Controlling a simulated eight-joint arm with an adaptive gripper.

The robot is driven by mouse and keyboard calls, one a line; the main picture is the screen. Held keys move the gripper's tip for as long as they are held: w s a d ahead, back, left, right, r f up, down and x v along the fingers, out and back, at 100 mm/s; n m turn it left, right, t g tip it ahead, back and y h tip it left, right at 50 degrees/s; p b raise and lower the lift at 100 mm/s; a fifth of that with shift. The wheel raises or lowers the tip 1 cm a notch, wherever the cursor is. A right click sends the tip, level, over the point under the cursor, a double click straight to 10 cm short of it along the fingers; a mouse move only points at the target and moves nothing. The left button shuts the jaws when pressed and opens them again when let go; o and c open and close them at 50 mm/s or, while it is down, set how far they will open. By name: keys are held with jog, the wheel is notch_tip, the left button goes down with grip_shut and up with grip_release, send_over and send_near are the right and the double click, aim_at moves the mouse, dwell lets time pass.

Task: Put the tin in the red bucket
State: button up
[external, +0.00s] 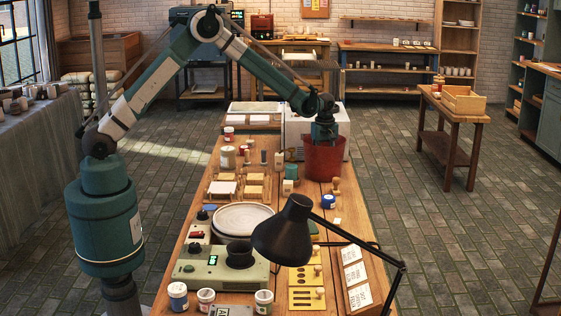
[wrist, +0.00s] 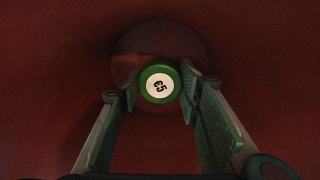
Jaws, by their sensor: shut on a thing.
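The red bucket (external: 325,160) stands on the far right part of the wooden table. My gripper (external: 324,138) points straight down into its mouth, and the fingertips are hidden by the bucket wall in the external view. In the wrist view, the bucket's dark red inner wall (wrist: 50,60) surrounds my gripper (wrist: 158,88). The gripper is shut on the tin (wrist: 160,82), which is round and green with a white label with dark characters. The tin is inside the bucket's outline; I cannot tell whether it touches the floor.
A white box (external: 300,125) stands right behind the bucket. Small jars, wooden blocks and stamps crowd the table left of it. A black desk lamp (external: 285,232) and a pale plate (external: 243,218) are nearer the camera.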

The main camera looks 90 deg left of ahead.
jog(key=shift+f, duration=0.1)
jog(key=o, duration=1)
notch_tip(320, 180, up, 12)
jog(key=p, duration=0.1)
jog(key=shift+p, duration=0.35)
dwell(0.5)
